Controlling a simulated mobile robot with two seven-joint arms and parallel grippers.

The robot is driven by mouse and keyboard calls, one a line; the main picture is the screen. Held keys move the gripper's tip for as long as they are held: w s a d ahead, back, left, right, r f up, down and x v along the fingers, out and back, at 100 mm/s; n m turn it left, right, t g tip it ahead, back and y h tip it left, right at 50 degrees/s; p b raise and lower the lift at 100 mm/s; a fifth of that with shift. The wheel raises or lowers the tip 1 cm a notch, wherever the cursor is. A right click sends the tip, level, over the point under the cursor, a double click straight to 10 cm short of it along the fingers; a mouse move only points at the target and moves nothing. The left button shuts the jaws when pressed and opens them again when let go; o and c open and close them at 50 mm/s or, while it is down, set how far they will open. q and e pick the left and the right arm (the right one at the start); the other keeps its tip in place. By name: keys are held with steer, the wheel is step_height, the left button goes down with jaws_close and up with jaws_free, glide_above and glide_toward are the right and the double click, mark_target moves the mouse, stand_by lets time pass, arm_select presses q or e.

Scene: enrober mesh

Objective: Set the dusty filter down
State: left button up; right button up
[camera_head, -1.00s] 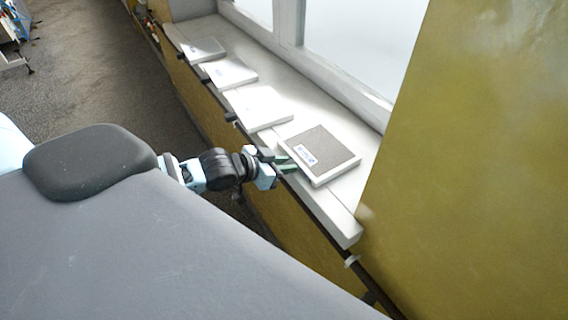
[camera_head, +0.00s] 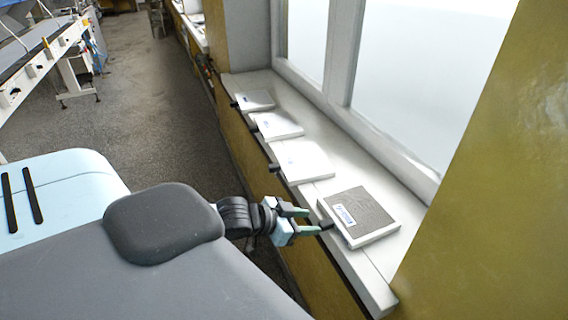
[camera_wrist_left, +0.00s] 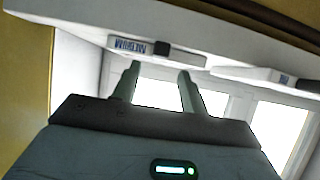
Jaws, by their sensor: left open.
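The dusty filter (camera_head: 362,212), a flat white-framed panel with a grey-brown top and a blue-and-white label, lies flat on the windowsill (camera_head: 378,282) at its near end. A small black tab sticks out from its left edge. My left gripper (camera_head: 313,220) is open and empty just left of the filter, its fingers pointing at the tab. In the left wrist view, the open fingers (camera_wrist_left: 160,68) show below the filter's labelled edge (camera_wrist_left: 100,40), with the black tab between and beyond them. My right gripper is not in view.
Three cleaner white filters (camera_head: 303,160) lie in a row farther along the sill, each with a dark tab on its left. The window stands behind the sill, and a yellow wall (camera_head: 470,200) closes the right. Grey floor is clear at left, with a conveyor machine (camera_head: 45,50) beyond.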

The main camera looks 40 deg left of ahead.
arm_select(q)
steer(key=p+v, duration=0.1)
steer(key=v, duration=0.5)
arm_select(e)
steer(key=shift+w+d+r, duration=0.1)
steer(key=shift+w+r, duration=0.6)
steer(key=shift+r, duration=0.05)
arm_select(q)
steer(key=shift+s+r, duration=0.1)
steer(key=s+d+f+n+g+y, duration=0.1)
steer(key=s+d+f, duration=0.5)
steer(key=s+f, duration=0.3)
steer(key=s+d+f+n+g+y, duration=0.1)
steer(key=s+d+f, duration=0.6)
steer(key=f, duration=0.6)
steer(key=s, duration=0.2)
steer(key=shift+s+f+y, duration=0.25)
steer(key=shift+f+y, duration=0.05)
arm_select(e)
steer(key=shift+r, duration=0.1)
arm_select(q)
steer(key=shift+d, duration=0.1)
